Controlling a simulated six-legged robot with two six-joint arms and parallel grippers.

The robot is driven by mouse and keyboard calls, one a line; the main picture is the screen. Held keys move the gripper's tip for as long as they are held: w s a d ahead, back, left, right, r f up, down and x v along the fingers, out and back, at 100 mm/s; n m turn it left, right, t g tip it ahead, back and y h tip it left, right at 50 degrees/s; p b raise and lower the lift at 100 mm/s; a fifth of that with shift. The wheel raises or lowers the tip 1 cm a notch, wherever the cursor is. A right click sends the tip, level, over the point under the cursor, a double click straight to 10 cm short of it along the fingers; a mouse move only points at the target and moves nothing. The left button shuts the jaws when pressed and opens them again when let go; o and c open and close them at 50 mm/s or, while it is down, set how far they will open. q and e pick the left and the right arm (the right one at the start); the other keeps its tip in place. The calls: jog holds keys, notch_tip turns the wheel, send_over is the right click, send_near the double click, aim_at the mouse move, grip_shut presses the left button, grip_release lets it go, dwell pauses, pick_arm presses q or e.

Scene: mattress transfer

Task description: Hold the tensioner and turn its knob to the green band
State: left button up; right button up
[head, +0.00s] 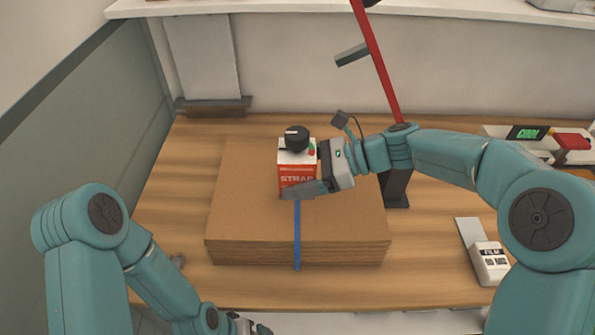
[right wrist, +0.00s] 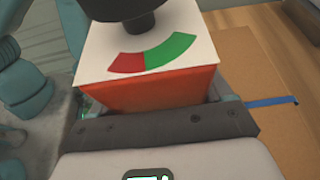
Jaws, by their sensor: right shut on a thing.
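The tensioner (head: 296,176) is a red and white box marked "STRAP", standing upright on a stack of brown cardboard sheets. A black knob (head: 296,139) with a pale mark sits on its top. In the right wrist view, the white top of the tensioner (right wrist: 100,58) carries a dial with a red band (right wrist: 128,62) and a green band (right wrist: 170,49); the knob (right wrist: 115,12) is cut off by the upper edge. My right gripper (head: 308,188) is shut on the tensioner's body from the right. My left gripper (head: 245,325) is low at the bottom edge, away from the tensioner, its fingers mostly cut off.
The cardboard stack (head: 250,215) lies on a wooden table (head: 165,225), with a blue strap (head: 297,235) running down its front. A red bar (head: 378,60) rises behind my right arm. A "FILM" box (head: 490,262) stands at right. The table left of the stack is mostly clear.

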jog(key=shift+f+b, duration=0.55)
jog(key=shift+f, duration=0.35)
jog(key=shift+w+f, duration=0.15)
jog(key=shift+f, duration=0.25)
jog(key=shift+f+b, duration=0.2)
jog(key=shift+b, duration=0.15)
jog(key=shift+f, duration=0.1)
jog(key=shift+f+b, duration=0.35)
jog(key=shift+f, duration=0.1)
jog(key=shift+f, duration=0.25)
jog(key=shift+f+b, duration=0.35)
jog(key=shift+f, duration=0.35)
jog(key=shift+f+b, duration=0.3)
jog(key=shift+b, duration=0.1)
